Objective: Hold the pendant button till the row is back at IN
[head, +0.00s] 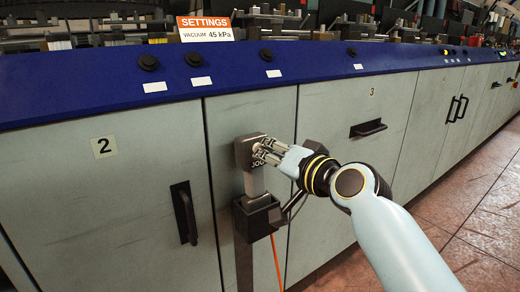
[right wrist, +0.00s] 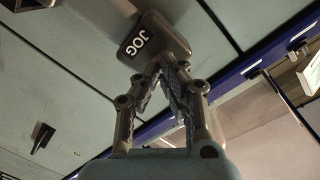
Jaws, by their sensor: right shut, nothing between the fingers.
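The pendant (head: 249,152) is a grey box marked JOG, upright in a dark holder (head: 257,216) on the front of the machine. My right gripper (head: 258,156) is shut and empty, with its fingertips at the pendant's face. In the right wrist view the pendant (right wrist: 152,42) is beyond the closed fingertips (right wrist: 162,68), which meet or nearly meet its lower edge. The button itself is hidden behind the fingers, so I cannot tell whether it is pressed. The row named in the task cannot be made out. My left gripper is not in view.
The cabinet door marked 2 (head: 105,190) has a dark upright handle (head: 185,213). Door 3 (head: 345,180) has a dark handle (head: 368,128). A blue rail (head: 110,80) with black buttons runs above. A SETTINGS sign (head: 205,28) stands on it. An orange cable (head: 276,262) hangs below the holder.

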